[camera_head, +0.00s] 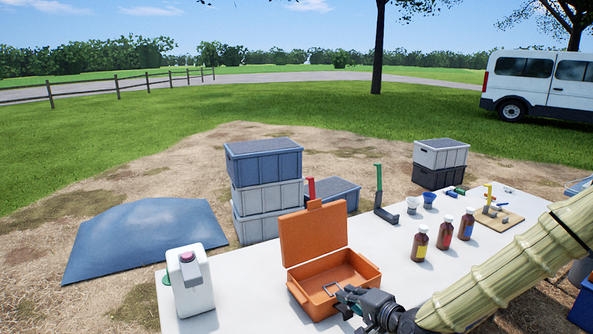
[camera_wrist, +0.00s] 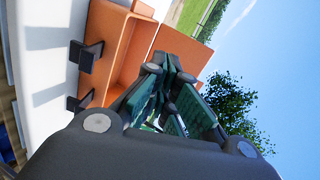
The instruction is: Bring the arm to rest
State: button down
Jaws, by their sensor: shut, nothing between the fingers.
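My arm, in a pale ribbed sleeve, reaches in from the right in the head view. My gripper (camera_head: 346,298) is shut and empty. It is at the near right side of the open orange case (camera_head: 296,296), close to its front rim. I cannot tell whether it touches the case. In the wrist view my gripper (camera_wrist: 175,72) has its fingers together, with the orange case (camera_wrist: 130,45) behind and to the left of them. The case lid stands upright, and the part of the case behind my gripper is hidden.
A white jug (camera_head: 190,283) stands left of the case. Amber bottles (camera_head: 444,232), a green stand (camera_head: 380,196) and a wooden board (camera_head: 496,219) are on the white table (camera_head: 240,268). Stacked crates (camera_head: 265,193) stand behind it. Bare table lies between case and bottles.

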jog(key=s+f+n+g+h, duration=0.35)
jog(key=s+f+g, duration=0.25)
jog(key=s+f, duration=1.45)
jog(key=s+d+f+n+g+h, duration=0.1)
jog(key=s+d+f+n+g, duration=0.1)
jog(key=s, duration=0.5)
jog(key=s+d+f+n+g+h, duration=0.1)
jog(key=s+d+f+n+g, duration=0.1)
jog(key=s+d+f, duration=0.2)
jog(key=s+d+f+n+g+h, duration=0.2)
jog(key=s+f, duration=0.4)
jog(key=s, duration=0.4)
jog(key=shift+s+d+f, duration=0.15)
jog(key=shift+s+d, duration=0.25)
jog(key=shift+d, duration=0.15)
